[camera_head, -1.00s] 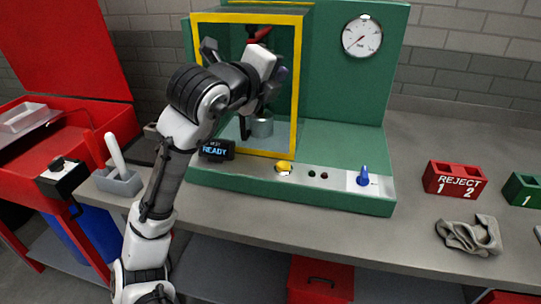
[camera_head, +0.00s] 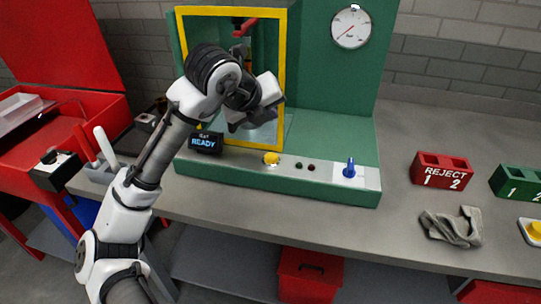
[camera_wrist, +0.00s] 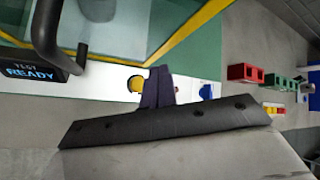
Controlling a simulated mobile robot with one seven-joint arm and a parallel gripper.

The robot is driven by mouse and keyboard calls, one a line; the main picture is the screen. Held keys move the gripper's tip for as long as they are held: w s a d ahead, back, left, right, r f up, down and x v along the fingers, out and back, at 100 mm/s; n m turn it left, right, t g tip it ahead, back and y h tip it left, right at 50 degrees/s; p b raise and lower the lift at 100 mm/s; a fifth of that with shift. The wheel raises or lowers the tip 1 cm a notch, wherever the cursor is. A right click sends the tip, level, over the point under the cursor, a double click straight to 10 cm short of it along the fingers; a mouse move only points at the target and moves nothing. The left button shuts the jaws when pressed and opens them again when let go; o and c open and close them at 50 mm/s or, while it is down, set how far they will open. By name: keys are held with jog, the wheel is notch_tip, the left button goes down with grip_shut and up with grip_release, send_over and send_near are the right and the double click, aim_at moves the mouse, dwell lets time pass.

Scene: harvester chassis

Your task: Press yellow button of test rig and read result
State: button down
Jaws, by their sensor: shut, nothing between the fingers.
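The green test rig (camera_head: 330,120) stands on the grey bench with a yellow-framed guard window. Its yellow button (camera_head: 271,158) sits on the pale front panel, and shows left of my fingers in the wrist view (camera_wrist: 136,84). A small display (camera_head: 206,142) on the rig reads "TEST READY"; it also shows in the wrist view (camera_wrist: 31,72). My gripper (camera_wrist: 158,88) is shut and empty, above the front panel and apart from the button. In the head view the arm partly hides the fingers.
A round gauge (camera_head: 351,27) is on the rig's back panel. A red REJECT block (camera_head: 441,170), a green block (camera_head: 517,183) and a grey cloth (camera_head: 452,227) lie on the right of the bench. A black handle bar (camera_wrist: 75,50) is close by my gripper in the wrist view.

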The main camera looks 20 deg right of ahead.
aim_at(269, 159)
jog(key=shift+f+b, duration=3.4)
jog(key=shift+f, duration=1)
jog(key=shift+f+b, duration=0.3)
jog(key=shift+f, duration=0.1)
jog(key=shift+f+b, duration=0.4)
jog(key=shift+f, duration=0.1)
jog(key=shift+r, duration=0.1)
jog(key=shift+r+p, duration=0.75)
jog(key=shift+r, duration=0.1)
notch_tip(269, 159, up, 5)
jog(key=p, duration=0.4)
